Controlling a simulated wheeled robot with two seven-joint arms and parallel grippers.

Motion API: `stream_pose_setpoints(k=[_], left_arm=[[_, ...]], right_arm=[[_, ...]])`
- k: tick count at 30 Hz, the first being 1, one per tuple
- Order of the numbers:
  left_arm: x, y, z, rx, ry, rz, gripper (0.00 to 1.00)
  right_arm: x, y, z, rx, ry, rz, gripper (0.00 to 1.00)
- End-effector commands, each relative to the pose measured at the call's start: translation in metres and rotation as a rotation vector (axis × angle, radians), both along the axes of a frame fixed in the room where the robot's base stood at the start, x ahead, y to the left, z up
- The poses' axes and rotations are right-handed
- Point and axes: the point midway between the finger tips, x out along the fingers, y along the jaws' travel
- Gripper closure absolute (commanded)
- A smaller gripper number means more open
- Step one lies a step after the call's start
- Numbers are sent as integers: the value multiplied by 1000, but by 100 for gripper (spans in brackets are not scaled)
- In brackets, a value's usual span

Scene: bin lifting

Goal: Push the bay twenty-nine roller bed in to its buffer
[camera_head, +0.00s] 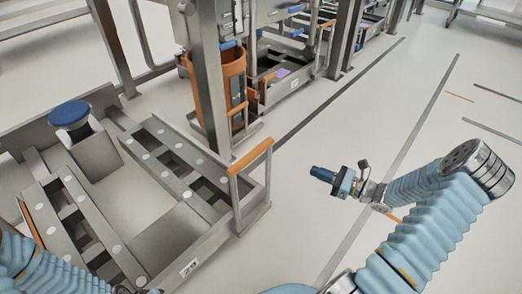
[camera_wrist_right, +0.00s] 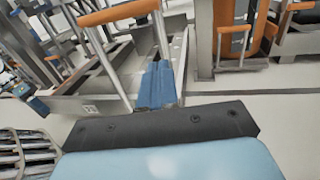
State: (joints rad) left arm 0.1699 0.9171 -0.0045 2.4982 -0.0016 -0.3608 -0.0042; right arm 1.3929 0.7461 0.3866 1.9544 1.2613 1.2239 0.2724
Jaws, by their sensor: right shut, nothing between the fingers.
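The roller bed (camera_head: 190,262) is a grey metal frame at the left of the head view, with rails of pale round rollers. A plate on its near side seems to read 29. Its orange handle bar (camera_head: 251,156) stands on two posts at its right end; the handle also shows at the top of the right wrist view (camera_wrist_right: 118,12). My right gripper (camera_head: 322,174) is shut and empty, to the right of the handle and apart from it. Its blue fingers (camera_wrist_right: 157,85) point toward the handle's posts. My left arm enters at bottom left; its gripper's fingers cannot be made out.
A blue round-topped part (camera_head: 70,113) stands at the bed's far left. A grey upright post (camera_head: 208,80) and an orange bin (camera_head: 232,80) are behind the bed. Other bays with orange handles (camera_head: 327,24) line the back. The floor at right is open, with dark stripes.

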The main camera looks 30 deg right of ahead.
Motion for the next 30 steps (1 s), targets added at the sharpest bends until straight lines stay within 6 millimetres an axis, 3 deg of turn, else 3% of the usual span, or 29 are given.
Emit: stream_pose_setpoints(k=[5,21,30], left_arm=[[0,0,-1,0,1,-1,57],[0,-1,-8,-2,2,-2,57],[0,-1,-10,-3,2,-2,57]], right_arm=[[6,5,0,-26,-17,-6,100],[94,64,0,-25,-16,-5,100],[112,75,0,-26,-14,-7,100]])
